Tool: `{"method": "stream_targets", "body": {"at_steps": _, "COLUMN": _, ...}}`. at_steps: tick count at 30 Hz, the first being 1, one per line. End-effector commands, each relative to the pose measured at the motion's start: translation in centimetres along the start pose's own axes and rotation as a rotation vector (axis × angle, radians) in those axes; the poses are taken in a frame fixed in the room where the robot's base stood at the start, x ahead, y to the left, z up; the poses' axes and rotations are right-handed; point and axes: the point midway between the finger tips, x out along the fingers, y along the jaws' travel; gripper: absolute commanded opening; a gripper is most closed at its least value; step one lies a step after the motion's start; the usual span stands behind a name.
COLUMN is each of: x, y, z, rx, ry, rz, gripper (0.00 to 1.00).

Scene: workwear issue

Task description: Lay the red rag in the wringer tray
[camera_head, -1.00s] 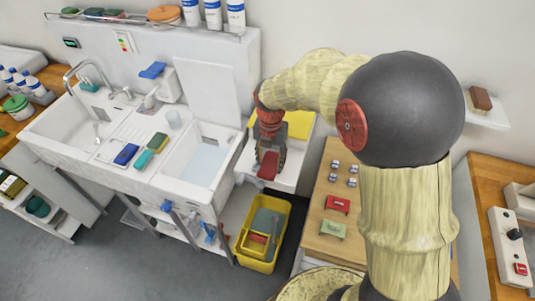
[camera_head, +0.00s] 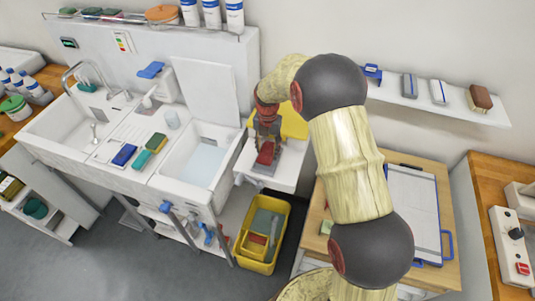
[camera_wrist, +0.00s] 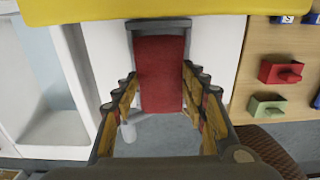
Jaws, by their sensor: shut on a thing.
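The red rag (camera_head: 265,153) is a flat red piece between the fingers of my gripper (camera_head: 267,138), above the white stand right of the sinks. In the wrist view the rag (camera_wrist: 160,75) lies lengthwise between the stepped fingers, which are shut on it. A grey piece, which looks like the wringer tray (camera_head: 264,169), shows under and in front of the rag. Its grey edge also shows past the rag's far end in the wrist view (camera_wrist: 158,24). I cannot tell whether the rag touches it.
A yellow panel (camera_head: 292,123) is behind my gripper. A yellow bucket (camera_head: 262,266) stands on the floor below. The sink with water (camera_head: 203,160) is to the left, with several sponges beside it.

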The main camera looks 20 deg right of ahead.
Motion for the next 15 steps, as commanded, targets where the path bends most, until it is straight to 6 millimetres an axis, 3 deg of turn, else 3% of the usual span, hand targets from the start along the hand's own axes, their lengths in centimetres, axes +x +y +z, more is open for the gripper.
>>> {"method": "stream_targets", "body": {"at_steps": 5, "x": 2.5, "y": -0.1, "z": -0.1, "rx": 0.0, "ry": 0.002, "rz": -0.002, "gripper": 0.14}}
{"method": "stream_targets", "body": {"at_steps": 15, "x": 2.8, "y": -0.1, "z": -0.1, "rx": 0.0, "ry": 0.002, "rz": -0.001, "gripper": 0.14}}
